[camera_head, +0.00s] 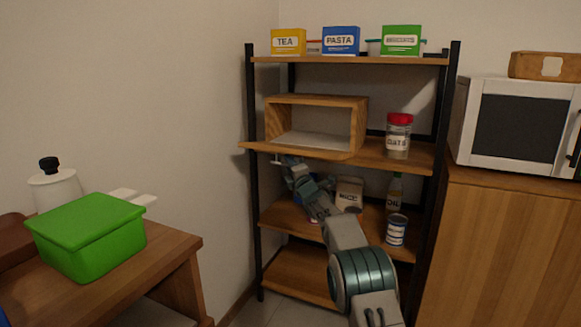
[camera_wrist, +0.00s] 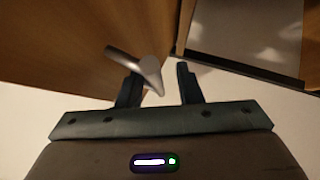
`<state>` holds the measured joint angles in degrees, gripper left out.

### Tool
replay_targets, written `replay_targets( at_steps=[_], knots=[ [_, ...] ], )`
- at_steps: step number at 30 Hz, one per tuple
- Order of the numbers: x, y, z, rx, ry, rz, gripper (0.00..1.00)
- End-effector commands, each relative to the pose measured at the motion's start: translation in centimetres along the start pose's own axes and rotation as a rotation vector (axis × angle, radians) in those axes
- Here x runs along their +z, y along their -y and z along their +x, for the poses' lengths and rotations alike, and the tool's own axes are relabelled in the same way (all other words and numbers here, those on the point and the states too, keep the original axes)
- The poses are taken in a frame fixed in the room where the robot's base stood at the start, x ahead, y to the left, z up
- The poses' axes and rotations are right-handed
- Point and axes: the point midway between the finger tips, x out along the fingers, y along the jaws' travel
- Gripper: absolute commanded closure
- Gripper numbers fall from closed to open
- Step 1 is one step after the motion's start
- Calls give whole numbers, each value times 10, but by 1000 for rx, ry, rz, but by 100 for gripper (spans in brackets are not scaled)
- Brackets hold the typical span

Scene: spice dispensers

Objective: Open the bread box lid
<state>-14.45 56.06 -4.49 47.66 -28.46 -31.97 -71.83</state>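The bread box (camera_head: 359,123) is a wooden box on the middle shelf, and its front is open to the inside. Its lid (camera_head: 310,151) is folded down, roughly level, and sticks out past the shelf's front edge. My gripper (camera_head: 282,163) is just under the lid's front left part. In the wrist view, my gripper (camera_wrist: 160,88) has its fingers apart. A metal handle (camera_wrist: 135,64) crosses the left finger and its end reaches into the gap. I cannot tell whether it touches a finger. Wood, probably the lid (camera_wrist: 75,40), fills the upper left.
An oats jar (camera_head: 398,138) stands right of the box. Below are a carton (camera_head: 349,194), an oil bottle (camera_head: 394,192) and a can (camera_head: 396,230). Tea, pasta and biscuit boxes sit on top. A microwave (camera_head: 515,125) is at right, a green container (camera_head: 88,235) at left.

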Motion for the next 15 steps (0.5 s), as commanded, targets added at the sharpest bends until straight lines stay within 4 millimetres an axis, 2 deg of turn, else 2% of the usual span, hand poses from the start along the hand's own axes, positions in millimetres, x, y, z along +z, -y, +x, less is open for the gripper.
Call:
replay_targets(
  at_steps=[8, 15],
  knots=[
    [-1, -1, -2, 2, -2, 0, 68],
    [-2, -1, -18, 0, -3, 1, 68]
  ],
)
